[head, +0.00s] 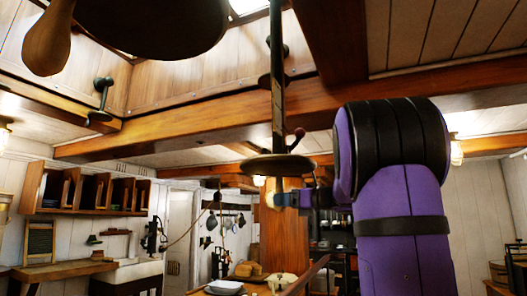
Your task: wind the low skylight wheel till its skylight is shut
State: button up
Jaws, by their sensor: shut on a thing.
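The low skylight wheel (264,166) is a dark disc, seen nearly edge-on, at the bottom of a long upright rod (278,90) in the head view. My gripper (277,200) is just below the disc, reached in from the right by my purple and black arm. It is shut on the wheel's pale handle (283,199), which is small and mostly covered by the fingers. Bright glass of a skylight (246,7) shows at the top edge; I cannot tell how far it is open.
A second, nearer dark wheel (150,25) with a hanging wooden knob (46,44) fills the top left. A wooden beam (200,124) crosses behind the rod. A table with plates (224,287) and bread (247,269) stands below; shelves (85,190) hang left.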

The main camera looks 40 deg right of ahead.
jog(key=shift+w+a+r, duration=0.15)
jog(key=shift+a+r, duration=0.05)
jog(key=shift+a, duration=0.05)
jog(key=v, duration=0.5)
jog(key=shift+d+f, duration=0.1)
jog(key=shift+f, duration=0.05)
jog(key=shift+c, duration=0.2)
jog(key=shift+s+a, duration=0.15)
jog(key=shift+s, duration=0.75)
jog(key=shift+s+a, duration=0.2)
jog(key=shift+s, duration=0.7)
jog(key=shift+s+a, duration=0.15)
jog(key=shift+s, duration=0.75)
jog(key=s+a, duration=0.3)
jog(key=a, duration=0.1)
jog(key=shift+s, duration=0.3)
jog(key=o, duration=1.2)
jog(key=shift+f, duration=0.1)
jog(key=shift+o, duration=0.2)
jog(key=v, duration=1.1)
